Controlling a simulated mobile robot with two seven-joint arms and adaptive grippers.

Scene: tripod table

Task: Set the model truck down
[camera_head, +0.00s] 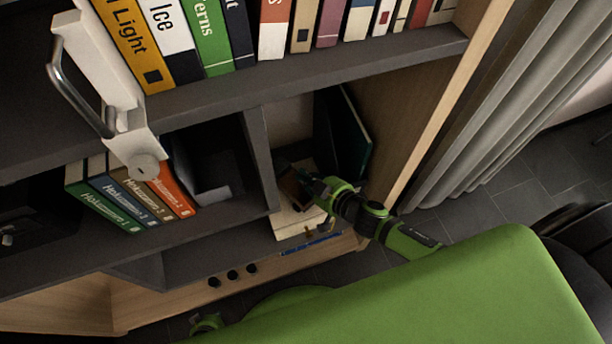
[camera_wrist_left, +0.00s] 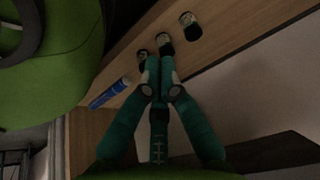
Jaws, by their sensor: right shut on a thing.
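The model truck (camera_head: 290,187) seems to be the small, dark brownish thing at the tips of my right gripper (camera_head: 306,179), in the lower right shelf compartment. The gripper is shut on it. Shadow and the fingers hide most of its shape, and I cannot tell whether it touches the surface below. My left gripper (camera_head: 203,322) is low in front of the shelf, at the bottom of the head view. In the left wrist view its teal fingers (camera_wrist_left: 159,78) come together, with nothing visible between them.
A divider (camera_head: 259,155) bounds the compartment's left.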

